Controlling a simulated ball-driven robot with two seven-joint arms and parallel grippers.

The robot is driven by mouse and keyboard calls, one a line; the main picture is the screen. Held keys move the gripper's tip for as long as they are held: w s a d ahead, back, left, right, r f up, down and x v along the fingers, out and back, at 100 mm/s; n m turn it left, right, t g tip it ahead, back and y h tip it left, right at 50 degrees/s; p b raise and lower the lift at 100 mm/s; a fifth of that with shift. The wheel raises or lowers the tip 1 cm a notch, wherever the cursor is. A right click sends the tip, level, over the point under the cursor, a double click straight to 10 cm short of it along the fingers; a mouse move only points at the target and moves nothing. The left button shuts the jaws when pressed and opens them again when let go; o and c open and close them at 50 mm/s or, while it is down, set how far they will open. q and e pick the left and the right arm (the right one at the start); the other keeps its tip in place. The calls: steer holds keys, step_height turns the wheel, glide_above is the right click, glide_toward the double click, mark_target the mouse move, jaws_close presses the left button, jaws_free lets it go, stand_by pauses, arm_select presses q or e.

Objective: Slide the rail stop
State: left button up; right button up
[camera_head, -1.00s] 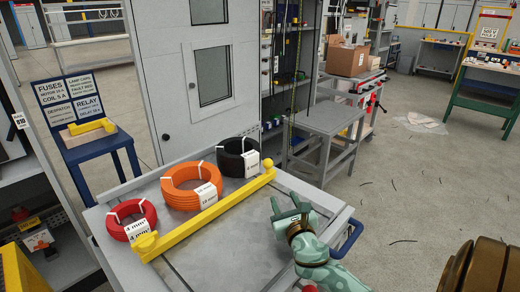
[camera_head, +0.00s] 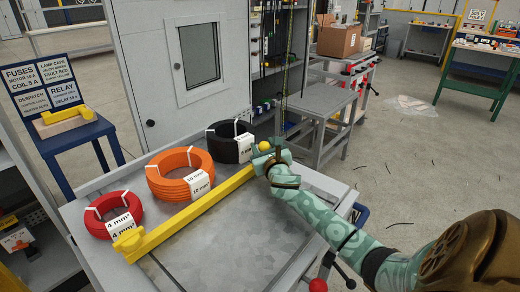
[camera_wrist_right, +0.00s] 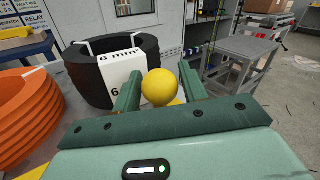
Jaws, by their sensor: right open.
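The rail stop is a long yellow bar (camera_head: 190,213) lying diagonally across the grey table top (camera_head: 235,245), with a raised block at its near left end. A yellow ball knob (camera_head: 264,146) tops its far right end. My right gripper (camera_head: 268,158) is at that knob. In the right wrist view the knob (camera_wrist_right: 160,87) sits between the two green fingers (camera_wrist_right: 160,95), which stand apart on either side of it. I cannot tell whether either finger touches it. My left gripper is not in view.
Behind the bar on the table stand a red coil (camera_head: 113,213), an orange coil (camera_head: 180,174) and a black coil (camera_head: 230,141). A grey cabinet (camera_head: 150,60) rises behind. A grey side table (camera_head: 322,103) stands beyond. The table top before the bar is clear.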

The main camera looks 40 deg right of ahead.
steer(key=shift+w+d, duration=0.3)
steer(key=shift+w, duration=0.2)
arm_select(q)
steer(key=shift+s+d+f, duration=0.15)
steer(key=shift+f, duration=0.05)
arm_select(e)
steer(key=shift+r, duration=0.1)
